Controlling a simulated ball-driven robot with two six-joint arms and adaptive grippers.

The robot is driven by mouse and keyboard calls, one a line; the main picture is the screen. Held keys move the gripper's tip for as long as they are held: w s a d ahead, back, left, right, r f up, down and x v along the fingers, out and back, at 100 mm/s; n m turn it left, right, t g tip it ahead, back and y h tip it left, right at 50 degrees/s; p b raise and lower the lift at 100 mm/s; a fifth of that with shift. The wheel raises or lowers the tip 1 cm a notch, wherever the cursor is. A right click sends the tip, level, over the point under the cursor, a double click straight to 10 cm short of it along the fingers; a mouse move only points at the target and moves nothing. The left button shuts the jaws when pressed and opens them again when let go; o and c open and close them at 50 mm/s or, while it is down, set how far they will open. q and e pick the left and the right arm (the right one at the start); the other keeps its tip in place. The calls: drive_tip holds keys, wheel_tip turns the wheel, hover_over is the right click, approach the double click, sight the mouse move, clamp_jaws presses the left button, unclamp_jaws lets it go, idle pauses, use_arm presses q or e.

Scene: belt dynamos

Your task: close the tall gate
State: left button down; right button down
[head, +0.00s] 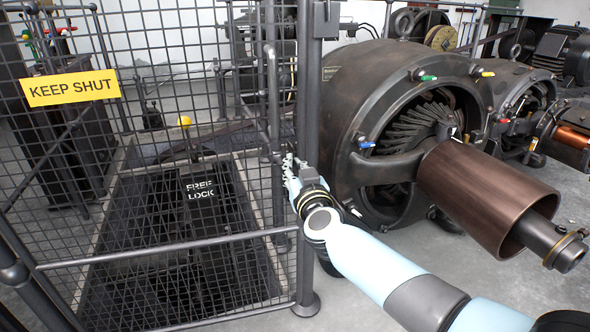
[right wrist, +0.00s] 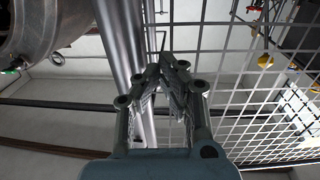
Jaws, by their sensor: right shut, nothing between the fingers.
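The tall gate of dark wire mesh (head: 235,95) fills the left half of the head view, with a yellow KEEP SHUT sign (head: 71,88) on mesh at the left. A thick dark post (head: 309,90) stands at the mesh's right side. My right gripper (head: 288,163) is beside this post, at the mesh. In the right wrist view its fingers (right wrist: 167,66) are together and empty, between the upright posts (right wrist: 118,50) and the mesh (right wrist: 235,60). I cannot tell whether the fingertips touch the mesh. Whether the gate is fully shut is unclear. My left gripper is not in view.
Behind the mesh is a floor pit with a dark FREE/LOCK plate (head: 200,190) and a yellow-knobbed lever (head: 184,122). A large dynamo (head: 350,95) with a copper-coloured drum (head: 480,195) stands close right of the post. Grey floor (head: 545,285) is clear at lower right.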

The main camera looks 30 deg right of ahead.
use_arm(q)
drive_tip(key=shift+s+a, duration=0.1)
